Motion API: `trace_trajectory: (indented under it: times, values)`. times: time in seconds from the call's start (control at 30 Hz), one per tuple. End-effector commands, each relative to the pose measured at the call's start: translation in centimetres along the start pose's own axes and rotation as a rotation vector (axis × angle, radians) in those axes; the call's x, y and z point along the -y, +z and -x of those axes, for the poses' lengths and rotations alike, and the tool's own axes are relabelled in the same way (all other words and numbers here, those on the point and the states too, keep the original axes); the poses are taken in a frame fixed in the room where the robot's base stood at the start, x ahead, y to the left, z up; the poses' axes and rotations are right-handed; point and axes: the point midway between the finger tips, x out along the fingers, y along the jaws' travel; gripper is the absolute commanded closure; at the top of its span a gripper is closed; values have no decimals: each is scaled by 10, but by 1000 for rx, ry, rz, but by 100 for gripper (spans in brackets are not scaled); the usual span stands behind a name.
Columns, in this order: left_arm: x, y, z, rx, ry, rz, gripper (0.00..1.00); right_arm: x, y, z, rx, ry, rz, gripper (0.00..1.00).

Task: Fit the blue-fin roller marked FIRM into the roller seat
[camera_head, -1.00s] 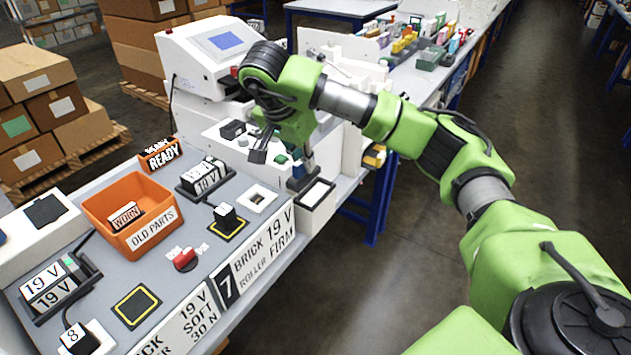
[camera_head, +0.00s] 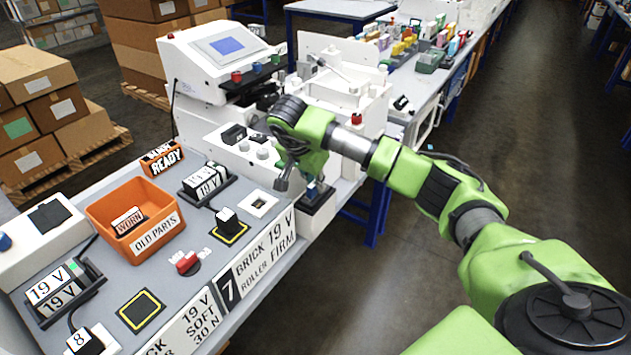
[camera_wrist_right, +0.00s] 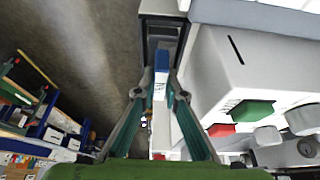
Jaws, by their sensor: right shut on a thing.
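My right gripper (camera_head: 311,178) is at the front right end of the bench, shut on a blue piece with a white label (camera_wrist_right: 160,76). The label's wording is too small to read, so I cannot confirm FIRM. The blue piece sits between the fingertips in the right wrist view, where the fingers (camera_wrist_right: 160,90) pinch its sides. Just beyond it is a dark open-topped seat (camera_wrist_right: 163,30), which shows in the head view as a black-rimmed white box (camera_head: 320,204). The piece overlaps its opening; I cannot tell how deep it is. My left gripper is not in view.
The white machine (camera_head: 215,60) stands behind the bench. An orange OLD PARTS bin (camera_head: 118,217) holds a block marked WORN. Green and red buttons (camera_wrist_right: 250,110) are beside the gripper. The floor at right is clear.

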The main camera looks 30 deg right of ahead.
Motion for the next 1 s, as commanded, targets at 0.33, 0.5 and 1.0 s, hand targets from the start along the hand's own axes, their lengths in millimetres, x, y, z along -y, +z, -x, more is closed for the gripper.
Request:
trace_trajectory:
  times: [0.33, 0.5, 1.0]
  values:
    - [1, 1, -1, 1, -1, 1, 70, 0, 1, -1, 0, 0, 0, 73]
    - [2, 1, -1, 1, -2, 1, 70, 0, 0, -1, 0, 0, 0, 73]
    - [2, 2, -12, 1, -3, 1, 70, 2, 0, 81, -2, -6, 0, 73]
